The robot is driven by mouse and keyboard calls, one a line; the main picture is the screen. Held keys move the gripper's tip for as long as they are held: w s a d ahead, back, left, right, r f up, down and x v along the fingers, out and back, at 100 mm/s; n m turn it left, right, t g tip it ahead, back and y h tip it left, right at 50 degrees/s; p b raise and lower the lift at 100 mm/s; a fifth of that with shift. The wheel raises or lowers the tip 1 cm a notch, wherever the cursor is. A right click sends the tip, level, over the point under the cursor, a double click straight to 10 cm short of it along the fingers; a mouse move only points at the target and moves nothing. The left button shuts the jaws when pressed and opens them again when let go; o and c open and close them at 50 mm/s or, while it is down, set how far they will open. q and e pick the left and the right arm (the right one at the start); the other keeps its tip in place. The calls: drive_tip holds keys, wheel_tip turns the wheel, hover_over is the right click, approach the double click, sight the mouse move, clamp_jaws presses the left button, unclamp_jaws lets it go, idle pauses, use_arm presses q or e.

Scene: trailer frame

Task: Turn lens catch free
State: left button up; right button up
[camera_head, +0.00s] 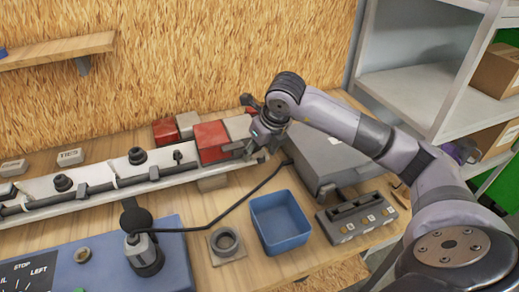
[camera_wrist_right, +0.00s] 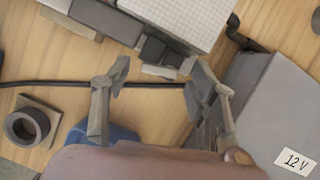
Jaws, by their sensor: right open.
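A lamp with a red lens (camera_head: 211,141) and a paler section (camera_head: 239,126) sits at the right end of the long light rail (camera_head: 95,190). In the right wrist view the white textured lens face (camera_wrist_right: 185,14) fills the top, with small dark blocks (camera_wrist_right: 153,48) at its lower edge; one may be the lens catch, but I cannot tell which. My right gripper (camera_head: 246,148) is at the lamp's front right edge. In the right wrist view it (camera_wrist_right: 155,70) is open and empty, its fingertips on either side just below the dark blocks. My left gripper is not in view.
A black cable (camera_wrist_right: 60,84) crosses below the lamp. A grey box (camera_head: 325,150) labelled 12 V stands to the right. A blue bin (camera_head: 280,222), a ring on a plate (camera_head: 225,242) and a switch panel (camera_head: 357,216) are in front. More red and white blocks (camera_head: 165,130) lie behind.

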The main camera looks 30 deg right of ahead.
drive_tip(key=v, duration=1.2)
drive_tip(key=shift+a, duration=0.1)
